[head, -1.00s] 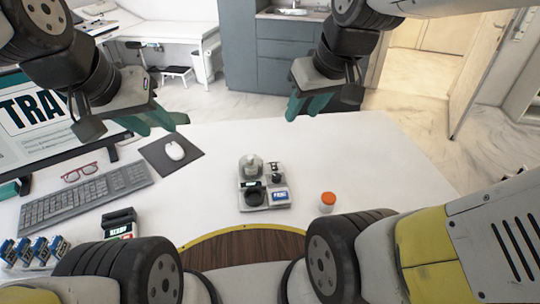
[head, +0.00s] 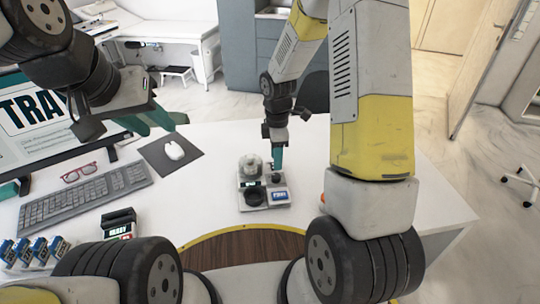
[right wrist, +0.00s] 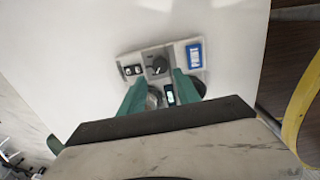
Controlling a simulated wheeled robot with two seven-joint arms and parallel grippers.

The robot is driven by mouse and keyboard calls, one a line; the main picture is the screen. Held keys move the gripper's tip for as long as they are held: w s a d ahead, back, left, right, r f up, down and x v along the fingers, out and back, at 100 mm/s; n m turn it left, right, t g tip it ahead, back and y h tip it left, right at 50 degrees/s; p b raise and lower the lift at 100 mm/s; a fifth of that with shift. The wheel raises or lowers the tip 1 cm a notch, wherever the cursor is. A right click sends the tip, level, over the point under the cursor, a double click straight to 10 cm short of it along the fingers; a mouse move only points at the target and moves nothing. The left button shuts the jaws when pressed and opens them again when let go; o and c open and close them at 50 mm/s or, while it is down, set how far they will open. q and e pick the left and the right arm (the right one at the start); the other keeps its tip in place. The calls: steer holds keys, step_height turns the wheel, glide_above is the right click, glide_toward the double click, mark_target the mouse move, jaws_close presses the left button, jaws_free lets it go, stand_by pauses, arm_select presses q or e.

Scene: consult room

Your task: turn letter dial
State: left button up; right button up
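A small grey device (head: 282,206) stands on the white desk with a blue button panel (head: 280,196), a dark round recess (head: 254,196) and a clear round part (head: 250,165). Its black dial knob (head: 276,178) also shows in the right wrist view (right wrist: 158,66), with a white pointer mark; its letters are too small to read. My right gripper (right wrist: 160,79) is open above the device, its teal fingertips apart on either side of the knob's near side; contact is not visible. In the head view this gripper (head: 278,162) points down. My left gripper (head: 155,122) is open and empty over the desk's left.
A keyboard (head: 82,196), red glasses (head: 79,172), mouse (head: 174,151) on a dark pad and a monitor (head: 50,125) are at left. Blue-topped pieces (head: 38,252) stand at front left. An orange-capped item (head: 322,200) is mostly hidden by my right arm.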

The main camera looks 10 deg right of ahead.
mark_target(276, 175)
step_height(276, 175, down, 7)
steer(key=shift+f, duration=0.1)
stand_by(0.3)
steer(key=shift+c, duration=0.2)
jaws_close()
